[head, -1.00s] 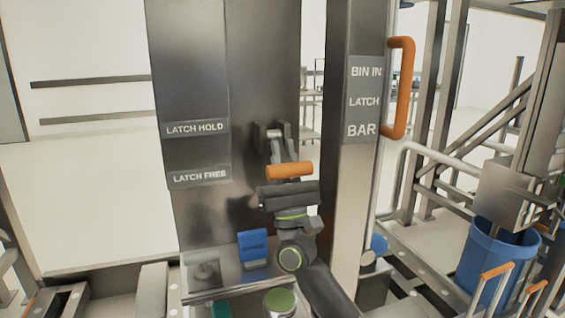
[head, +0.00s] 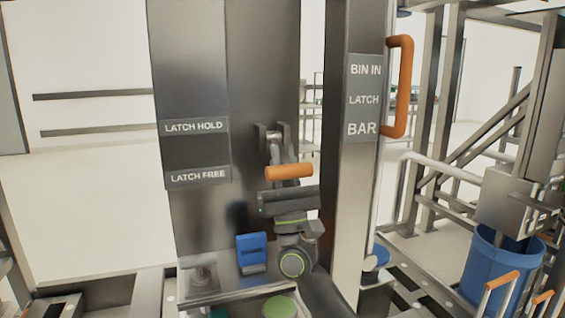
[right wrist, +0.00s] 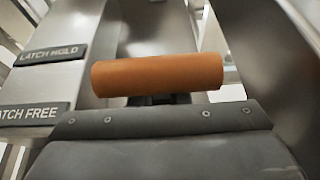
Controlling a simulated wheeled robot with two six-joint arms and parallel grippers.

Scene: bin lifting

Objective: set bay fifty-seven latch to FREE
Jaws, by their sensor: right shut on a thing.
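The latch lever has an orange grip (head: 289,172) on a metal arm hanging from a pivot bracket (head: 272,134) on the dark steel column. The orange grip also shows in the right wrist view (right wrist: 157,75), lying across just beyond the gripper body. The grip sits about level with the LATCH FREE label (head: 198,177), below the LATCH HOLD label (head: 194,126). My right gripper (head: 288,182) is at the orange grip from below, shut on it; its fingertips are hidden. My left gripper is not in view.
A post with a BIN IN LATCH BAR sign (head: 364,100) and an orange handle (head: 402,88) stands to the right of the lever. A blue block (head: 251,252) is on the ledge below. A blue bin (head: 500,265) stands at the right among metal rails.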

